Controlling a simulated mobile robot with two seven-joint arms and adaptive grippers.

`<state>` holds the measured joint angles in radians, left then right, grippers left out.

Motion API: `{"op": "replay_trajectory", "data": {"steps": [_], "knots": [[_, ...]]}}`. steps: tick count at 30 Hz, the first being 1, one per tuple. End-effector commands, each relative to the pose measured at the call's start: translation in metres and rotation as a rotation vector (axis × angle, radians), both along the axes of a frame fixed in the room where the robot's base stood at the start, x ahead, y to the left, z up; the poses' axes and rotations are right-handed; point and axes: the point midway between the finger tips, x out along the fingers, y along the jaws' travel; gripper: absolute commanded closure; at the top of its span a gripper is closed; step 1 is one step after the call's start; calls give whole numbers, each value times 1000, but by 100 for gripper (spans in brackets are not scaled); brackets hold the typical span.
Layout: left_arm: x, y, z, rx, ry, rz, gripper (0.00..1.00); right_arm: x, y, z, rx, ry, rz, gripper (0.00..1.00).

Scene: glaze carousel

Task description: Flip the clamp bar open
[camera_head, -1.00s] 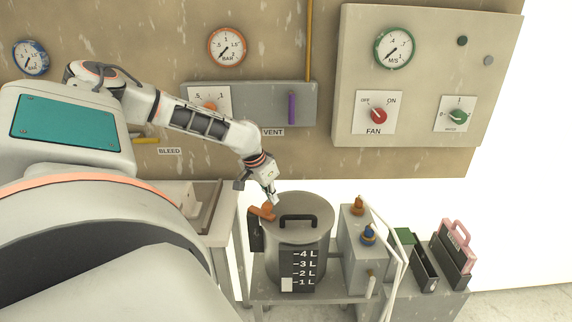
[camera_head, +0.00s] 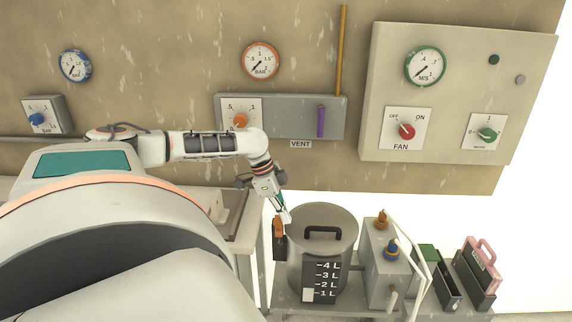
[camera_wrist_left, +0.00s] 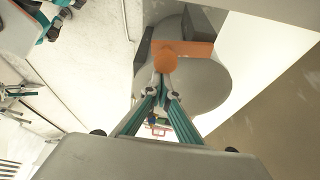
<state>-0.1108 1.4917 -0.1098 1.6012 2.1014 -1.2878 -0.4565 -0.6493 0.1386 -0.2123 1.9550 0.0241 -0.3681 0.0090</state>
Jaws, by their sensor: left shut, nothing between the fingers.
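The clamp bar (camera_head: 279,226) is orange and sits at the left rim of a grey lidded pot (camera_head: 342,236), above a dark bracket (camera_head: 280,248). In the head view it stands beside the lid rather than lying across it. My left gripper (camera_head: 286,216) is shut and empty, its tips close beside the bar at the pot's rim. In the left wrist view the shut fingertips (camera_wrist_left: 163,84) point at the rounded orange end of the clamp bar (camera_wrist_left: 190,48). Whether they touch it, I cannot tell. My right gripper is out of view.
The pot lid has a black handle (camera_head: 324,232). A grey box (camera_head: 383,262) with orange and blue knobs and white hoses stands right of the pot. Dark holders and a pink-handled item (camera_head: 482,252) are farther right. A wall panel (camera_head: 455,95) is behind.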

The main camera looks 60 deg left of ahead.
Motion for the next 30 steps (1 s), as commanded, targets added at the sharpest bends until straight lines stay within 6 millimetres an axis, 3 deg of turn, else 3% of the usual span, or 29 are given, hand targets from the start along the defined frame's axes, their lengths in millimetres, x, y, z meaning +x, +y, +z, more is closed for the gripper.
{"op": "replay_trajectory", "data": {"steps": [7, 30], "knots": [[0, 1, -1, 1, 1, -94, 100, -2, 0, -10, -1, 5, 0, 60], [-1, 0, 2, 3, 1, -125, 100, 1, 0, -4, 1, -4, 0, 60]]}}
